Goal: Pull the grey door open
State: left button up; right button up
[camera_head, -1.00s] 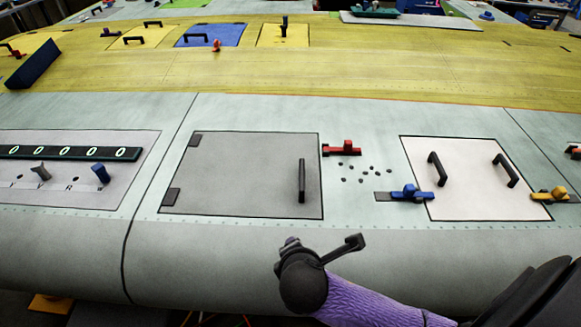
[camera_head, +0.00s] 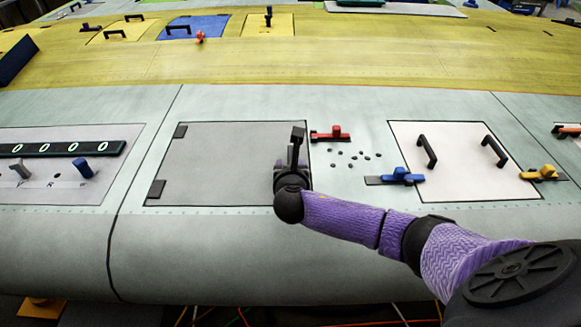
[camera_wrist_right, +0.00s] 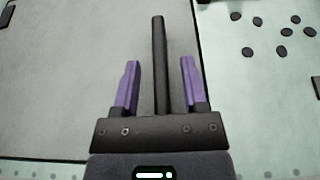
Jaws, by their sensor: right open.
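The grey door (camera_head: 215,165) is a flat panel in the pale wing skin, with two dark hinges on its left edge. It lies flush and closed. Its black bar handle (camera_wrist_right: 159,60) near the right edge shows between my right fingers in the wrist view. In the head view my gripper largely hides the handle. My right gripper (camera_wrist_right: 158,85) is open, with one purple finger on each side of the handle and a gap on both sides. In the head view my right gripper (camera_head: 295,150) is over the door's right edge. My left gripper is not in view.
Right of the door are a red latch (camera_head: 333,134), several loose dark fasteners (camera_head: 350,155) and a blue latch (camera_head: 400,176) beside a white panel (camera_head: 455,185) with two handles. A grey switch panel (camera_head: 60,185) lies left of the door.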

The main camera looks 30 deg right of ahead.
jog(key=shift+c, duration=0.3)
grip_shut()
dwell(1.2)
